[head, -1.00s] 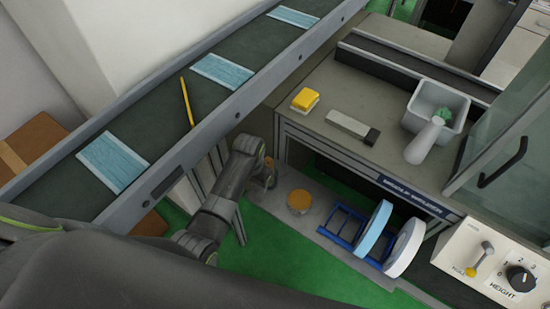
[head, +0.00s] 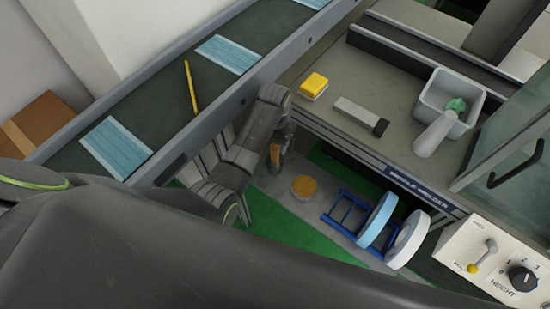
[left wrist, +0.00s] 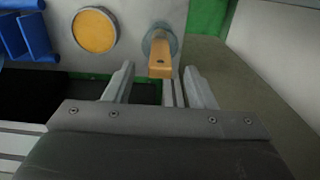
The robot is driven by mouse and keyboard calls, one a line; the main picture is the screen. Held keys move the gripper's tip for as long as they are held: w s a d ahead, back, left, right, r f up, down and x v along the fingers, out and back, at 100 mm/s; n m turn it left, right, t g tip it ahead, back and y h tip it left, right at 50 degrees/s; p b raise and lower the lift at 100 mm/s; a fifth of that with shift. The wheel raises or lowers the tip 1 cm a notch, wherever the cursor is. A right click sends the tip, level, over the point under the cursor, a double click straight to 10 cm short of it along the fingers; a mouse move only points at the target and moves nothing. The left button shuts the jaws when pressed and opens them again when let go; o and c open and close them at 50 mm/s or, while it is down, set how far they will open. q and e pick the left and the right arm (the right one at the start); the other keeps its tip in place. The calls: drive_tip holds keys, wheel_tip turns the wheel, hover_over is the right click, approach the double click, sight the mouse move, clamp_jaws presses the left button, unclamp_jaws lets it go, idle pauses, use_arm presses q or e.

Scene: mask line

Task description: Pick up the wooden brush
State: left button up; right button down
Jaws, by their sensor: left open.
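The wooden brush (head: 275,155) shows in the head view as a small orange-brown handle beside my left gripper (head: 283,138), near the shelf below the work table. In the left wrist view the brush (left wrist: 160,63) has a tan handle with a hole near its end and a grey round part behind it. My left gripper (left wrist: 159,82) is open there, its two fingers on either side of the handle's near end, with gaps on both sides. The handle is not gripped. The brush's far part is hidden in both views. My right gripper is not in view.
A round orange-topped container (head: 303,187) stands close to the brush, with a blue rack (head: 347,215) holding discs beyond it. The work table's edge (head: 345,145) overhangs on the right. A conveyor with blue masks (head: 116,146) runs at the left.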

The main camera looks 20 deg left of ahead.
sight(275, 153)
use_arm(q)
drive_tip(key=shift+f, duration=3.35)
drive_tip(key=shift+c, duration=0.4)
drive_tip(key=c, duration=1)
